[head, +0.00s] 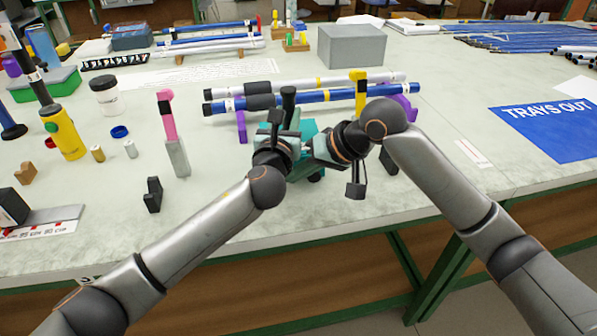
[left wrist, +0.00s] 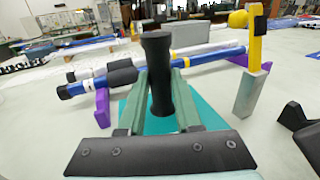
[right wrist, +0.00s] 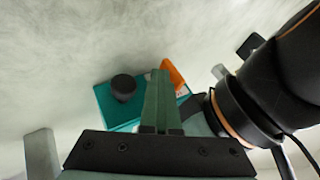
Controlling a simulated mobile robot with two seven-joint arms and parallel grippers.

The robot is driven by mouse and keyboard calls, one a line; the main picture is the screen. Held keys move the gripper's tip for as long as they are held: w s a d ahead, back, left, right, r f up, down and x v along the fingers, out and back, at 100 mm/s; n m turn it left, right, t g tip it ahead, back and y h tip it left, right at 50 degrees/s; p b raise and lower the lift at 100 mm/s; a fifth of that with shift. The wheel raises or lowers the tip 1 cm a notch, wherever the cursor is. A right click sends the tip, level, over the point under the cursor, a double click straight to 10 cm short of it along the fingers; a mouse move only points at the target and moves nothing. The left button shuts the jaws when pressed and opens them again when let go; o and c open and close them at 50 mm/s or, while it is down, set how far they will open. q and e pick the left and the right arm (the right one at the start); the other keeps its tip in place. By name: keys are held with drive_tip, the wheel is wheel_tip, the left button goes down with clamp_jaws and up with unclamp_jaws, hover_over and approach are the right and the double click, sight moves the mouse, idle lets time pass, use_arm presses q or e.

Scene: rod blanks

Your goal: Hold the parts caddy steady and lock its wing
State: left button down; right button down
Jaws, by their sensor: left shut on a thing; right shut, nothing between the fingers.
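The parts caddy has a teal base (head: 309,128) and an upright black handle (head: 288,98). My left gripper (head: 287,124) is shut on the handle; in the left wrist view its green fingers close on both sides of the handle (left wrist: 158,70). In the right wrist view the caddy's teal plate (right wrist: 112,118) shows with the round handle top (right wrist: 123,88) and an orange wing (right wrist: 172,76) at its edge. My right gripper (right wrist: 158,76) is shut and empty, its fingers right beside the wing and partly covering it. Whether they touch is unclear. The arms hide much of the caddy in the head view.
Blue and white rods (head: 330,95) lie on purple supports behind the caddy. A yellow-topped post (head: 358,92) stands beside them, and a pink-topped post (head: 170,130) stands left. A black block (head: 152,195) is at front left. The front right table is mostly clear.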

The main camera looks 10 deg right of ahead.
use_arm(q)
drive_tip(key=shift+s+d, duration=0.1)
drive_tip(key=shift+d, duration=0.1)
use_arm(e)
drive_tip(key=shift+s+a+r, duration=0.1)
drive_tip(key=shift+a, duration=0.1)
use_arm(q)
drive_tip(key=shift+f, duration=0.1)
use_arm(e)
drive_tip(key=shift+r, duration=0.9)
use_arm(q)
drive_tip(key=shift+a+f, duration=0.1)
use_arm(e)
drive_tip(key=v, duration=0.7)
drive_tip(key=shift+s+d, duration=0.2)
drive_tip(key=shift+d, duration=0.15)
use_arm(q)
drive_tip(key=c, duration=0.5)
unclamp_jaws()
drive_tip(key=shift+r, duration=0.2)
use_arm(e)
drive_tip(key=shift+f, duration=0.1)
use_arm(q)
drive_tip(key=shift+f, duration=0.1)
